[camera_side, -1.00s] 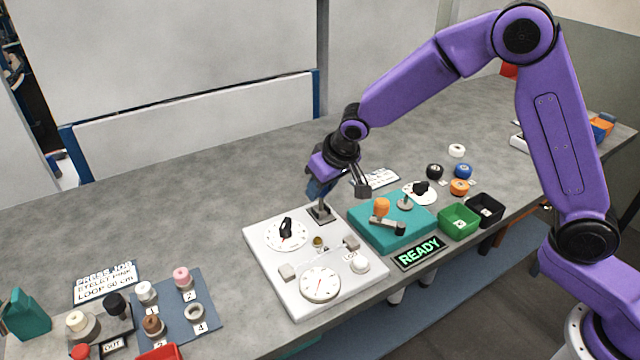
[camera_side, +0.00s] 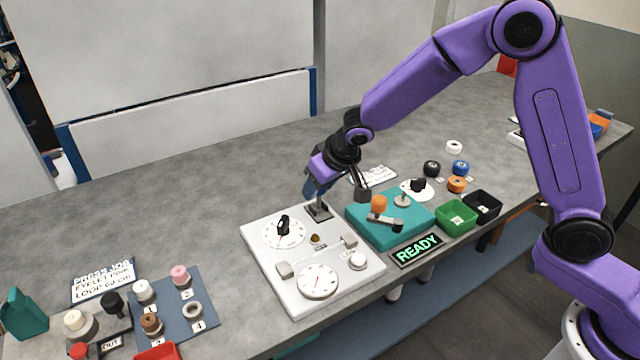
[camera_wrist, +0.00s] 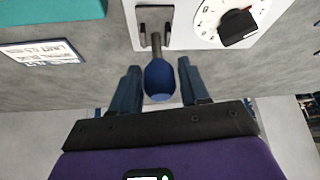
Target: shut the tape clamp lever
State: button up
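A lever with a round dark blue knob (camera_wrist: 160,80) and a short grey stem rises from a black bracket (camera_wrist: 154,28) at the edge of the white panel (camera_wrist: 185,35). In the side view the bracket (camera_side: 319,211) sits at the panel's back corner. My gripper (camera_wrist: 158,82) is open, with one blue finger on each side of the knob. A small gap shows on both sides. In the side view my gripper (camera_side: 314,190) is low over the bracket and mostly hides the lever.
A teal block (camera_side: 385,234) with an orange knob (camera_side: 379,204) stands right of the panel. A dial with a black pointer (camera_side: 283,226) is beside the bracket. A green bin (camera_side: 457,217) and a READY sign (camera_side: 416,250) lie further right.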

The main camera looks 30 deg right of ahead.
jog(key=shift+o, duration=0.5)
jog(key=shift+s+r, duration=0.25)
jog(key=shift+r, duration=0.3)
jog(key=v, duration=1.6)
jog(key=shift+r, duration=0.15)
jog(key=w+a+m+g, duration=0.1)
jog(key=w+m+g, duration=0.3)
jog(key=w+g, duration=0.3)
jog(key=shift+t+h, duration=0.4)
jog(key=shift+t, duration=0.2)
jog(key=f, duration=0.5)
jog(key=w+f, duration=0.1)
jog(key=f, duration=1.1)
jog(key=shift+w+a+f, duration=0.15)
jog(key=shift+f, duration=0.1)
